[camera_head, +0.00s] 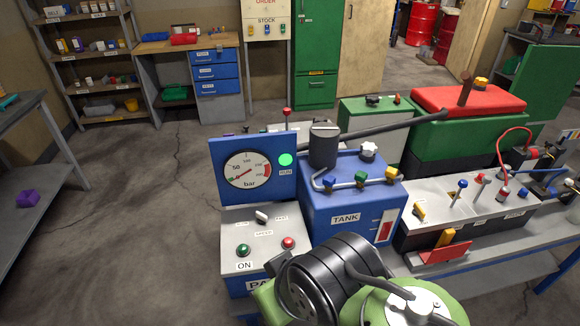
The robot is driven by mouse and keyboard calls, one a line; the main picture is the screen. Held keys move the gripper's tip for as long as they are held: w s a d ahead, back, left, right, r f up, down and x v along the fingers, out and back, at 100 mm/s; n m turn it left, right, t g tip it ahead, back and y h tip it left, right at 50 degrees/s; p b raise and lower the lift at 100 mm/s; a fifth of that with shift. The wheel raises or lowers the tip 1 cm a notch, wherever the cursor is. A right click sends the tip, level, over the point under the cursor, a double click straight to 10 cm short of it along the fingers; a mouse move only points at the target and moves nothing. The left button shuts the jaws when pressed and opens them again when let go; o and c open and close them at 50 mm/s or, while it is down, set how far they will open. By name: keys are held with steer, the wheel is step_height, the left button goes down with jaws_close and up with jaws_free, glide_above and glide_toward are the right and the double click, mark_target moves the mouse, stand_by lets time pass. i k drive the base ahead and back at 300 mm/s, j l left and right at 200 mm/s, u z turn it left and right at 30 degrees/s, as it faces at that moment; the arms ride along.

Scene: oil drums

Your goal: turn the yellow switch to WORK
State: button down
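A small yellow switch (418,211) sits at the left end of a grey panel (480,200) on the right side of the bench. Its label is too small to read, and I cannot tell which position it points to. Beside it on the panel stand a blue-topped lever and red-topped levers. Other yellow parts are a tap handle (391,175) on the blue tank (345,196) and an upright yellow piece (446,238) by a red plate below the panel. I cannot make out my gripper or its fingers in this view.
A blue gauge board (226,197) and a grey button panel (264,232) stand left of the tank. A black and green rounded body (325,278) fills the bottom middle. A long dark bar (385,127) crosses above the tank.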

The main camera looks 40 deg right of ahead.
mark_target(418, 211)
steer(key=z, duration=2.25)
steer(key=i+l+u, duration=0.2)
steer(key=u, duration=0.25)
steer(key=i+l+u, duration=0.1)
steer(key=l+u, duration=0.3)
steer(key=i+l+u, duration=0.1)
steer(key=l+u, duration=0.2)
steer(key=u, duration=0.15)
steer(key=l+u, duration=1.1)
steer(key=u, duration=0.15)
